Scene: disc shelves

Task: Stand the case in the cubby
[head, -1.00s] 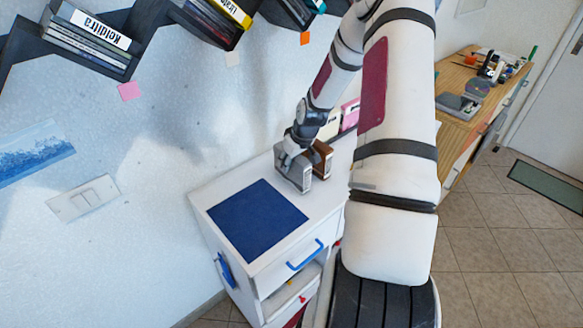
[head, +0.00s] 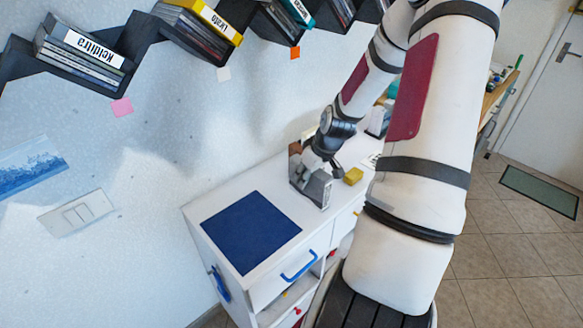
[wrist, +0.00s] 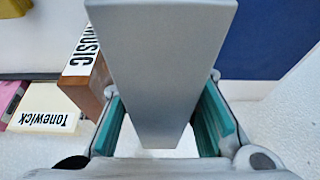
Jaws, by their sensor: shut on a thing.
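My gripper (head: 322,166) is shut on a grey, slab-like case (head: 315,188) above the top of the white cabinet (head: 195,213). In the wrist view the case (wrist: 160,60) sits between the teal finger pads of the gripper (wrist: 162,118) and blocks much of the view. In the head view I cannot tell whether its lower edge touches the cabinet top. A brown wooden piece labelled MUSIC (wrist: 88,75) is left of the case in the wrist view; part of it shows behind the gripper in the head view (head: 295,149). I cannot tell which opening is the cubby.
A dark blue mat (head: 245,232) lies on the cabinet top, left of the gripper. A yellow block (head: 353,176) sits right of it. A cream Tonewick case (wrist: 45,112) is beside a pink one (wrist: 12,98). Black zigzag shelves (head: 135,35) with cases hang above.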

